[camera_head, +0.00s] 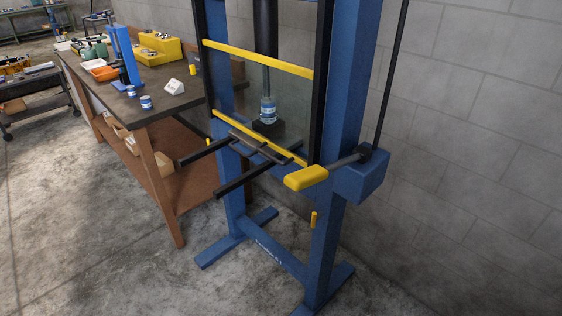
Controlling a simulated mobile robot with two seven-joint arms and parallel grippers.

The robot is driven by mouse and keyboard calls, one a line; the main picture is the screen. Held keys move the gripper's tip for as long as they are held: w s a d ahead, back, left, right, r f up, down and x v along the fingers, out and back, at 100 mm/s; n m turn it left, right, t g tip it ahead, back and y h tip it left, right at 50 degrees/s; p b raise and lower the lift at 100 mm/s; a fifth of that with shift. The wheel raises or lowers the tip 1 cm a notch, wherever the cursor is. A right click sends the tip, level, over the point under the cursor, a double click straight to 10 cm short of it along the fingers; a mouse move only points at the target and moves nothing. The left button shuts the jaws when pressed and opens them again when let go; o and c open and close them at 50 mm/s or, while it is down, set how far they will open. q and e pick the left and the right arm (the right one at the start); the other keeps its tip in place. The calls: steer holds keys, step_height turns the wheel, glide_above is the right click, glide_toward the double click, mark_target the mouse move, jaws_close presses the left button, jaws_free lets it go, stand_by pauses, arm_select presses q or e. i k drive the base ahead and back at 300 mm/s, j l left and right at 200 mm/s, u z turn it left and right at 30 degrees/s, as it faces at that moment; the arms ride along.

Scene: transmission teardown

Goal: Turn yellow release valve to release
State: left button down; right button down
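A blue shop press (334,130) stands at the centre right against the wall. A blue box (362,176) is fixed to its right upright. A grey rod runs left from this box to a yellow handle (305,178), which points toward the front left; it looks like the release valve. A black lever (394,65) rises steeply from the same box. A small blue and white cylinder (268,109) stands on a dark block under the press ram. Neither of my grippers is in view, and nothing touches the yellow handle.
A clear guard with yellow bars (258,59) covers the press front. Two black bars (247,179) stick out forward below it. A wooden workbench (150,110) with bottles, an orange tray and a yellow bin stands left. The floor in front is clear.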

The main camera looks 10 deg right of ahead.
mark_target(193, 71)
steer(key=z, duration=0.45)
steer(key=i+j+z, duration=0.15)
steer(key=j+z, duration=1)
steer(key=j, duration=1.7)
